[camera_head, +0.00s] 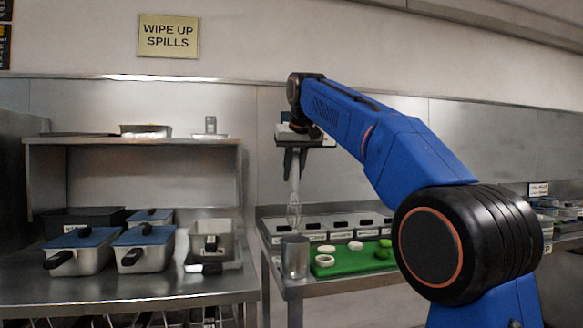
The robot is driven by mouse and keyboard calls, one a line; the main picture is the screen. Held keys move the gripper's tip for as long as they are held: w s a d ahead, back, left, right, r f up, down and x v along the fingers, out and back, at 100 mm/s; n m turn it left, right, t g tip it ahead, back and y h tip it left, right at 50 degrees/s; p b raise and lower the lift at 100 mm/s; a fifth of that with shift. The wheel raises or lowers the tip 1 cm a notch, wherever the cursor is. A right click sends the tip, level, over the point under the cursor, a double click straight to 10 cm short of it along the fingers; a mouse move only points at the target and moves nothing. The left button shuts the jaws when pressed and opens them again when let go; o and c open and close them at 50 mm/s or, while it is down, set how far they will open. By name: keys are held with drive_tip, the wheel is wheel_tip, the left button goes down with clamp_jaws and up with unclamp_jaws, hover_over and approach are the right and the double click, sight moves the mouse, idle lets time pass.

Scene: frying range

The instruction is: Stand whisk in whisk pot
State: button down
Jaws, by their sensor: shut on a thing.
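The whisk (295,192) hangs upright below my gripper (293,152), its wire end down. My gripper is shut on the whisk's upper end. The whisk pot, a metal cylinder (294,258), stands at the left front of the right-hand counter. The whisk's wire end shows just above the pot's rim in the picture. From this one view I cannot tell whether its tip is above the pot, behind it or slightly inside.
A green board (345,263) with pale and green rings lies right of the pot. Labelled containers (341,230) line the counter behind it. Blue-lidded pans (144,249) stand on the left counter, below a shelf (95,140). Open air surrounds the whisk.

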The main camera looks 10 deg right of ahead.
sight(293, 211)
drive_tip(key=shift+d+f, duration=0.1)
drive_tip(key=shift+f, duration=5.95)
drive_tip(key=c, duration=1.5)
unclamp_jaws()
drive_tip(key=v, duration=1.7)
drive_tip(key=shift+g, duration=0.9)
drive_tip(key=s+d+f, duration=0.2)
drive_tip(key=s+f, duration=1)
drive_tip(key=f, duration=0.3)
drive_tip(key=s+d+f, duration=0.2)
drive_tip(key=s+f, duration=1)
drive_tip(key=f, duration=0.4)
drive_tip(key=s+d+f, duration=0.3)
drive_tip(key=s+f, duration=0.9)
drive_tip(key=f, duration=0.3)
drive_tip(key=shift+f, duration=0.4)
